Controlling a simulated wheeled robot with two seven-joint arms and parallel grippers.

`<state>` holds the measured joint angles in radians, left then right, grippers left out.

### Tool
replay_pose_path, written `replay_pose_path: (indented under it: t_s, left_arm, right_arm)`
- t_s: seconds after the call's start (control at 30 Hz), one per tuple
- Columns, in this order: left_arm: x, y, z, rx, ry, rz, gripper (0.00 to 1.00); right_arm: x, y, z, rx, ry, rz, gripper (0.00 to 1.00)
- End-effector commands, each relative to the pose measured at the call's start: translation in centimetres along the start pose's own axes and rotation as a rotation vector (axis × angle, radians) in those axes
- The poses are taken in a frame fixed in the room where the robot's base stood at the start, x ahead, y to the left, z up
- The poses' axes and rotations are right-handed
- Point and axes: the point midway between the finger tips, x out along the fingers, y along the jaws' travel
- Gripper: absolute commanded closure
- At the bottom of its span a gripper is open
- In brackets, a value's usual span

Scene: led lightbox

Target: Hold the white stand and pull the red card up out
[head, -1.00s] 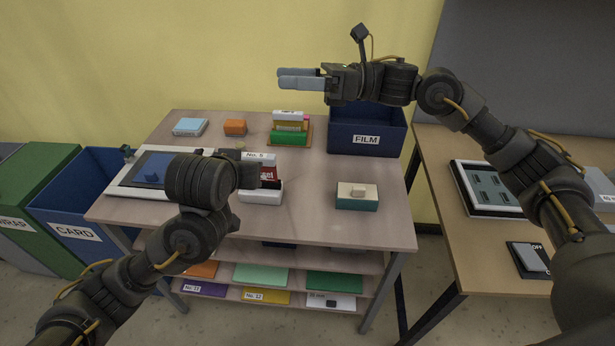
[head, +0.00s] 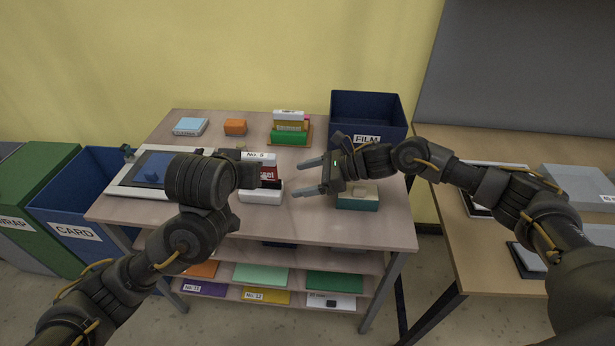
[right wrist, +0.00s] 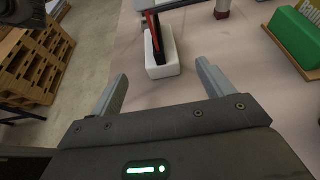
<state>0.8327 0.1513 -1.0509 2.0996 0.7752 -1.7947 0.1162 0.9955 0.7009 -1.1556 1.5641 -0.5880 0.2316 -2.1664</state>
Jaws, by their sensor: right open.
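The white stand (head: 261,194) sits on the table in the middle of the head view, with the red card (head: 268,173) upright in it beneath a white "No. 5" label. The right wrist view also shows the stand (right wrist: 163,68) and the thin edge of the red card (right wrist: 153,32). My right gripper (head: 304,178) is open and empty, its fingers pointing left toward the stand, with a gap between. My left gripper (head: 246,170) is close to the left side of the stand and card; its fingertips are hidden, and I cannot tell if it touches them.
A green box (head: 290,136) stands behind on a tray, beside the blue FILM bin (head: 367,106). A tablet-like panel (head: 150,169) lies left.

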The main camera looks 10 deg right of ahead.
Motion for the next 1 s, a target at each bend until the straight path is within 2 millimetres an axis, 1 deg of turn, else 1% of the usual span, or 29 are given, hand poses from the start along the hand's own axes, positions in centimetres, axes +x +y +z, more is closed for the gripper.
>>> replay_pose_path:
  t_s: [0.3, 0.5, 0.6, 0.7, 1.0]
  left_arm:
    - [0.0, 0.0, 0.0, 0.000, 0.000, 0.000, 0.64]
    - [0.0, 0.0, 0.0, 0.000, 0.000, 0.000, 0.64]
    - [0.0, 0.0, 0.0, 0.000, 0.000, 0.000, 0.64]
    - [0.0, 0.0, 0.0, 0.000, 0.000, 0.000, 0.64]
    - [0.0, 0.0, 0.0, 0.000, 0.000, 0.000, 0.64]
  right_arm:
    - [5.5, 0.1, 0.1, 0.001, -0.001, 0.003, 0.20]
    - [8.4, 0.0, 0.1, 0.001, -0.002, 0.000, 0.20]
    - [9.2, 0.0, 0.1, 0.001, -0.002, 0.000, 0.20]
    - [9.7, 0.0, 0.1, 0.000, -0.001, -0.001, 0.20]
    - [9.9, 0.0, 0.1, 0.000, -0.001, 0.000, 0.20]
